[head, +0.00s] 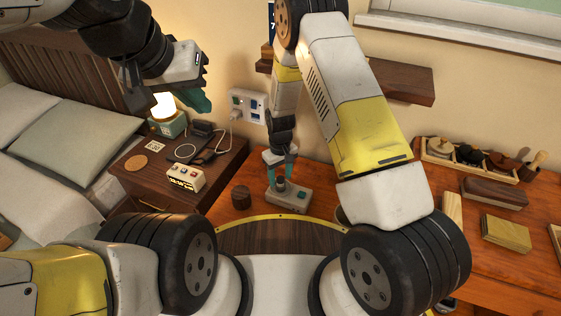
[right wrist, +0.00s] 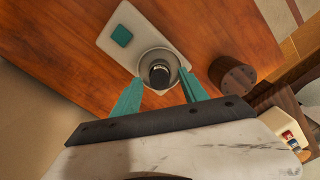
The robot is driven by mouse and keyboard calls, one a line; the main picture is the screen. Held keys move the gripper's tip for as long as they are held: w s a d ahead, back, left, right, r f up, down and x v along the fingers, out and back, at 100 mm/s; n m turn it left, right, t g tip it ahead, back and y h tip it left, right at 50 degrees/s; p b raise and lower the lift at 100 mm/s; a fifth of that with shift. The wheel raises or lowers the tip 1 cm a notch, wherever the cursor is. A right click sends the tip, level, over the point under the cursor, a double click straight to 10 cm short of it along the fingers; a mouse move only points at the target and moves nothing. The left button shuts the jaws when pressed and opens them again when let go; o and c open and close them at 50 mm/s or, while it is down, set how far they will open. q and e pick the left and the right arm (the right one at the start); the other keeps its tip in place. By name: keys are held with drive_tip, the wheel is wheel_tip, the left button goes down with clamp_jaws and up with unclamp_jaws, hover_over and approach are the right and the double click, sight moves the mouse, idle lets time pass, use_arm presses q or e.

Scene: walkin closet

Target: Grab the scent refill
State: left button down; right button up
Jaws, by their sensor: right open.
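A light grey device with a teal square button (head: 289,198) lies on the wooden desk. It also shows in the right wrist view (right wrist: 113,22). A short dark cylinder with a black top, which looks like the scent refill (right wrist: 160,74), stands in the device's round socket. My right gripper (head: 281,179) is open and points down at the device. In the right wrist view its teal fingertips (right wrist: 160,80) lie on either side of the dark cylinder, with gaps showing. My left gripper (head: 190,98) is raised at the upper left, away from the desk; its jaw opening is unclear.
A small brown wooden cylinder (head: 241,196) stands just left of the device, close to my right gripper in the wrist view (right wrist: 232,76). A nightstand (head: 215,178) holds a lamp, cables and a white button box (head: 186,178). Wooden blocks and a tray (head: 448,163) lie right.

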drive_tip(key=shift+c, duration=0.2)
clamp_jaws()
drive_tip(key=shift+r, duration=0.1)
